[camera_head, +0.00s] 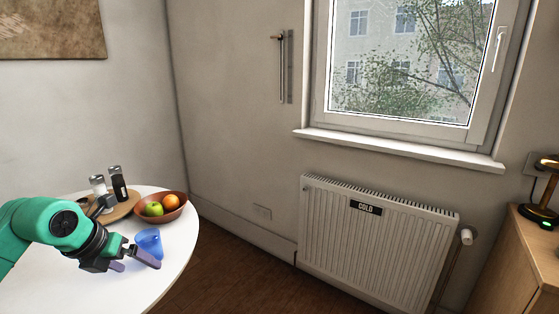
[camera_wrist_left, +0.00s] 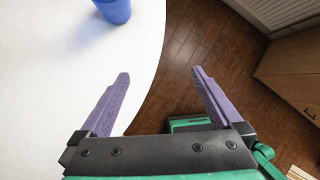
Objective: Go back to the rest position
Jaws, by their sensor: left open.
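My left gripper (camera_head: 134,261) reaches in from the left over the white round table in the head view. Its two purple fingers are spread, and in the left wrist view the gripper (camera_wrist_left: 160,95) is open with nothing between its fingers. One finger is over the tabletop and the other over the floor past the table's edge. A blue cup (camera_head: 149,241) is on the table just beyond the fingers, apart from them in the left wrist view (camera_wrist_left: 114,10). My right gripper is not in view.
The white table (camera_head: 178,241) bears a brown bowl (camera_head: 178,215) with fruit and a wooden board (camera_head: 125,212) with two shakers. A radiator (camera_head: 375,240) stands under the window. A wooden cabinet (camera_head: 515,270) with a lamp is at right. The wooden floor (camera_head: 235,270) between looks clear.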

